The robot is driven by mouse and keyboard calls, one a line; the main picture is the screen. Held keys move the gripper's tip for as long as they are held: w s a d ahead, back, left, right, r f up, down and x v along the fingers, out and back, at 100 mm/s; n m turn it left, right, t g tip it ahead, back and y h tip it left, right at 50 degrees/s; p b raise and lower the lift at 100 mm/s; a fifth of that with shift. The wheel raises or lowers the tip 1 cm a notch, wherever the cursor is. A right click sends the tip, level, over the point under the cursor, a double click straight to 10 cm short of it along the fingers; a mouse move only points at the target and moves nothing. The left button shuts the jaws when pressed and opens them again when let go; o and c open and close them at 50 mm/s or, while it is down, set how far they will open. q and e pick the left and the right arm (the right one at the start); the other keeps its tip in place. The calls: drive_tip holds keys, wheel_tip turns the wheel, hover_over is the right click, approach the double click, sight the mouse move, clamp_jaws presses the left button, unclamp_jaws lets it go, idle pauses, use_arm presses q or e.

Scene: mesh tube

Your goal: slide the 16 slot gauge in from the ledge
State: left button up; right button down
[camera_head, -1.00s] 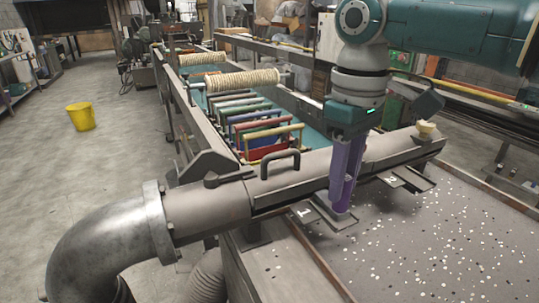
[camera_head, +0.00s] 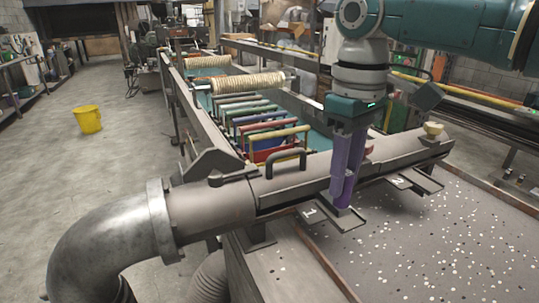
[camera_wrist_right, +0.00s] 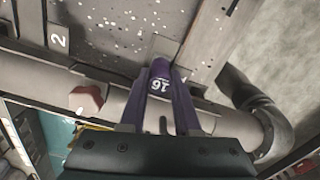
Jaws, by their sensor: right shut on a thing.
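A grey mesh tube housing (camera_head: 230,203) runs across the bench, with a dark slot along its front side. Two small ledges stick out below it, ledge 1 (camera_head: 310,213) and ledge 2 (camera_head: 402,183). My right gripper (camera_head: 342,207) points down at ledge 1 with its purple fingers close in front of the tube. In the right wrist view it is shut on the slot gauge (camera_wrist_right: 159,84), marked 16, between its fingertips. The gauge is low at the ledge; whether it touches the ledge or enters the slot I cannot tell. My left gripper is not in view.
A handle (camera_head: 287,160) stands on top of the tube, and a pale knob (camera_head: 433,131) is near its right end. A large elbow pipe (camera_head: 95,240) joins at the left. The speckled bench top (camera_head: 430,245) is open in front.

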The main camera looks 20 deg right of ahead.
drive_tip(key=c, duration=0.5)
unclamp_jaws()
drive_tip(key=shift+c, duration=0.2)
